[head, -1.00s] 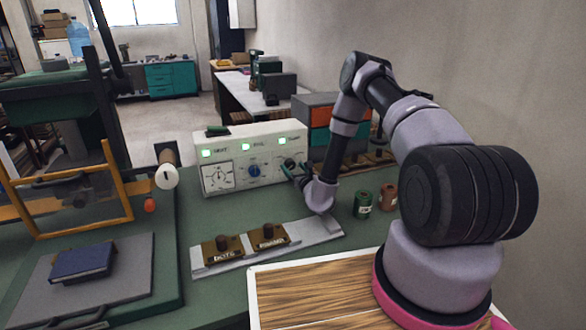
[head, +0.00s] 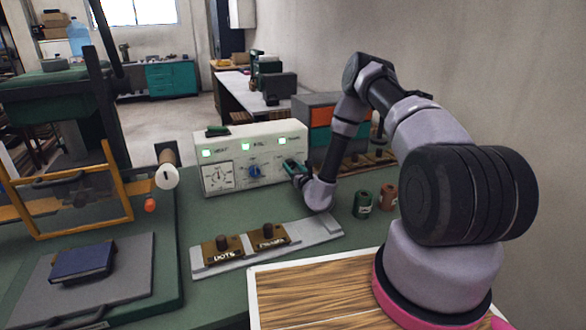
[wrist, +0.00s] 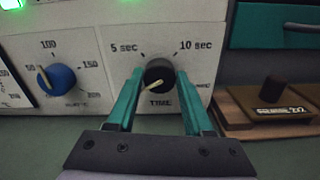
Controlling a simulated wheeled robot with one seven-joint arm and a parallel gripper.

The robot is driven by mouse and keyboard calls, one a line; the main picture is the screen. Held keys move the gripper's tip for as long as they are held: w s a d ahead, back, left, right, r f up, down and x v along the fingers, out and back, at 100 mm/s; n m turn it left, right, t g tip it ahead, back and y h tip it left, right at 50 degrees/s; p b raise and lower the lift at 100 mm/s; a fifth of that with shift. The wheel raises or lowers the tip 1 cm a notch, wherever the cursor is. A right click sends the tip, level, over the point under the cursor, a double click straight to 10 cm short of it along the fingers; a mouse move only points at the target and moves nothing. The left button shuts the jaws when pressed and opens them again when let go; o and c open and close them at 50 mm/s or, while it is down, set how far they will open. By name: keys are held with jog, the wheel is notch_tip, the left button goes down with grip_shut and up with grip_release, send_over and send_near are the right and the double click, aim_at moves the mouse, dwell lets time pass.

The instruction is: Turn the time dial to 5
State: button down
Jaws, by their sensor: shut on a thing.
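The time dial (wrist: 158,73) is a round black knob with a pale pointer, on a cream control panel (head: 278,150). In the wrist view its pointer aims to the lower left, below the "5 sec" mark at its upper left; "10 sec" is at its upper right and "TIME" is printed beneath. My gripper (wrist: 160,76) is shut on the dial, with one green finger on each side. In the head view my gripper (head: 291,166) is at the right end of the panel and hides the dial.
A blue dial (wrist: 57,79) is left of the time dial, and a white gauge (head: 218,175) is further left. Brown stamp blocks (head: 268,237) lie on a grey strip in front. Green and brown jars (head: 362,204) stand at the right. Green lights glow along the panel top.

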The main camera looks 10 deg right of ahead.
jog(key=m, duration=0.3)
jog(key=shift+d+m, duration=0.15)
jog(key=shift+m, duration=0.25)
jog(key=m, duration=0.3)
jog(key=shift+f+m, duration=0.1)
jog(key=shift+m, duration=0.3)
jog(key=m, duration=0.3)
jog(key=shift+f+m, duration=0.1)
jog(key=shift+m, duration=2.1)
jog(key=shift+c, duration=1.5)
grip_release()
